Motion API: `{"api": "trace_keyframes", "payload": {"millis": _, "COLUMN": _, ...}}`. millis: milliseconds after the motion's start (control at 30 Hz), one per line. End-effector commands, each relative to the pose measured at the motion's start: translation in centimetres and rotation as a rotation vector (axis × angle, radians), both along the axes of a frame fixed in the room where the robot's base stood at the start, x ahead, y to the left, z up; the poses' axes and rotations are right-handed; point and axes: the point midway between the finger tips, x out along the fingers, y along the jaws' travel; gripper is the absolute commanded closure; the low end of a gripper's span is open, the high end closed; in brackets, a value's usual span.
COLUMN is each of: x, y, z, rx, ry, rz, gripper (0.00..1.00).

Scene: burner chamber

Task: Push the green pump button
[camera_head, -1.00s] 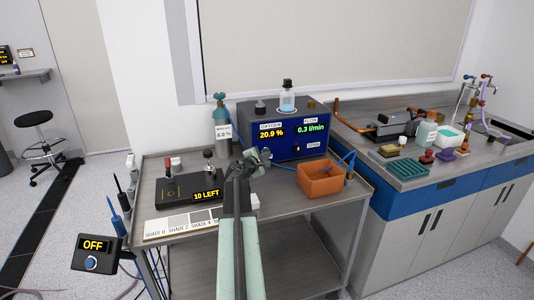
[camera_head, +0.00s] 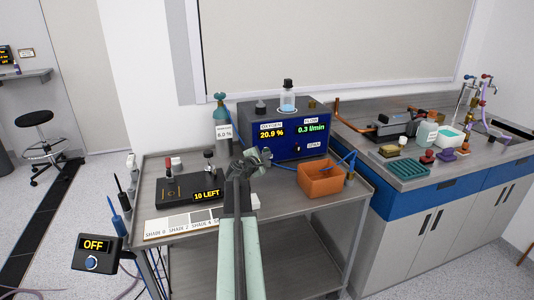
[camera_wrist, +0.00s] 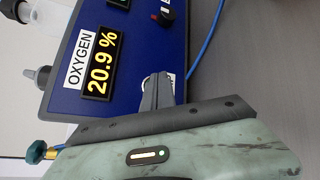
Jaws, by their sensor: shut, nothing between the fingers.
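The blue analyser box (camera_head: 310,140) stands at the back of the steel cart, with lit displays reading OXYGEN 20.9 % and FLOW 0.3 l/min. Its front panel (camera_wrist: 125,65) fills the upper middle of the wrist view. I cannot make out a green pump button in either view. My gripper (camera_head: 260,156) is shut and empty, in front of the panel's lower left. In the wrist view its fingers (camera_wrist: 158,92) overlap the panel's lower edge and partly cover a white label (camera_wrist: 167,82). Whether they touch the panel I cannot tell.
An orange bin (camera_head: 320,181) stands right of my gripper, and a black box (camera_head: 188,188) reading 10 LEFT lies to the left. A grey gas cylinder (camera_head: 221,128) stands beside the analyser. A blue tube (camera_wrist: 207,45) runs past the panel. A counter (camera_head: 405,180) with bottles is at right.

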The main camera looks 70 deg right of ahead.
Motion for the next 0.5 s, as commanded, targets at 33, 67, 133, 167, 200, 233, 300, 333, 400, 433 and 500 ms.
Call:
{"api": "trace_keyframes", "payload": {"millis": 33, "x": 0.15, "y": -0.21, "z": 0.00, "rx": 0.000, "ry": 0.000, "rz": 0.000, "gripper": 1.00}}
{"api": "trace_keyframes", "payload": {"millis": 67, "x": 0.24, "y": -0.32, "z": 0.02, "rx": 0.000, "ry": 0.000, "rz": 0.000, "gripper": 1.00}}
{"api": "trace_keyframes", "payload": {"millis": 133, "x": 0.41, "y": -0.57, "z": 0.02, "rx": 0.000, "ry": 0.000, "rz": 0.000, "gripper": 1.00}}
{"api": "trace_keyframes", "payload": {"millis": 167, "x": 0.46, "y": -0.64, "z": 0.01, "rx": 0.000, "ry": 0.000, "rz": 0.000, "gripper": 1.00}}
{"api": "trace_keyframes", "payload": {"millis": 200, "x": 0.49, "y": -0.66, "z": 0.02, "rx": 0.000, "ry": 0.000, "rz": 0.000, "gripper": 1.00}}
{"api": "trace_keyframes", "payload": {"millis": 233, "x": 0.49, "y": -0.66, "z": 0.02, "rx": 0.000, "ry": 0.000, "rz": 0.000, "gripper": 1.00}}
{"api": "trace_keyframes", "payload": {"millis": 300, "x": 0.45, "y": -0.63, "z": 0.02, "rx": 0.000, "ry": 0.000, "rz": 0.000, "gripper": 1.00}}
{"api": "trace_keyframes", "payload": {"millis": 333, "x": 0.45, "y": -0.63, "z": 0.02, "rx": 0.000, "ry": 0.000, "rz": 0.000, "gripper": 1.00}}
{"api": "trace_keyframes", "payload": {"millis": 400, "x": 0.45, "y": -0.64, "z": 0.01, "rx": 0.000, "ry": 0.000, "rz": 0.000, "gripper": 1.00}}
{"api": "trace_keyframes", "payload": {"millis": 433, "x": 0.45, "y": -0.64, "z": 0.01, "rx": 0.000, "ry": 0.000, "rz": 0.000, "gripper": 1.00}}
{"api": "trace_keyframes", "payload": {"millis": 500, "x": 0.40, "y": -0.58, "z": 0.01, "rx": 0.000, "ry": 0.000, "rz": 0.000, "gripper": 1.00}}
